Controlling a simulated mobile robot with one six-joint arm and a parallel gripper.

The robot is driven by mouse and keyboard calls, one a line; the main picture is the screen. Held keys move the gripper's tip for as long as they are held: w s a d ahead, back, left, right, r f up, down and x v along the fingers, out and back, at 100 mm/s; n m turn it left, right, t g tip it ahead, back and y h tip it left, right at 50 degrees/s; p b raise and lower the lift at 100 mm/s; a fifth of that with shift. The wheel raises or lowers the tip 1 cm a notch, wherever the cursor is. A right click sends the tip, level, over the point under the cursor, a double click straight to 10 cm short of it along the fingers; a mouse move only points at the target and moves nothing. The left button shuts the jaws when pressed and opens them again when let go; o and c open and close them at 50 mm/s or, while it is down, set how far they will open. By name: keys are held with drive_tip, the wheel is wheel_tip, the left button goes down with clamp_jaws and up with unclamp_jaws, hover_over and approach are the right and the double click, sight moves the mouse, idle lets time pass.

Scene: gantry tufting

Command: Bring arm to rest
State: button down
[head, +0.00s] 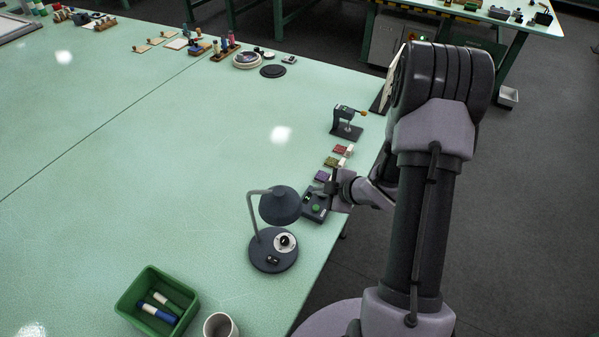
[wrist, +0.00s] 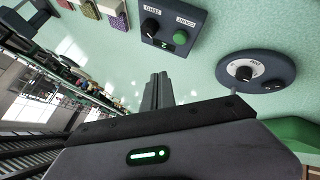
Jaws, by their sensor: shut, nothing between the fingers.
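My arm reaches over the right edge of the green table (head: 180,200). My gripper (head: 325,190) is beside a dark control box (head: 315,205) with a green button. In the wrist view my gripper (wrist: 158,80) has its fingers together and empty. The control box (wrist: 170,28) shows there with a black knob and a green button, apart from the fingers. I cannot tell how high the gripper is above the table.
A desk lamp (head: 280,205) stands left of the control box. Small colored blocks (head: 331,162) and a dark clamp-like device (head: 347,122) lie along the right edge. A green bin (head: 157,302) and a white cup (head: 220,326) are at the front. The table's middle is clear.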

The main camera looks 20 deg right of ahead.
wheel_tip(320, 180, up, 6)
drive_tip(key=w+d+r+m+h+b, duration=0.1)
drive_tip(key=w+d+m+h+b, duration=0.1)
drive_tip(key=m+h, duration=0.1)
drive_tip(key=s+a+r+m+h+b, duration=0.3)
drive_tip(key=s+r+m, duration=0.25)
drive_tip(key=r, duration=0.45)
drive_tip(key=s+a+r+m+g+y+b, duration=0.1)
drive_tip(key=s+a+m, duration=0.3)
drive_tip(key=s+a, duration=0.4)
drive_tip(key=s+a+r+m+g+y+b, duration=0.1)
drive_tip(key=s+a+r+m+y, duration=0.2)
drive_tip(key=s+a, duration=0.6)
drive_tip(key=shift+s+a+m+g+y, duration=0.2)
drive_tip(key=shift+s+m+g+y, duration=0.2)
drive_tip(key=shift+s+m, duration=0.5)
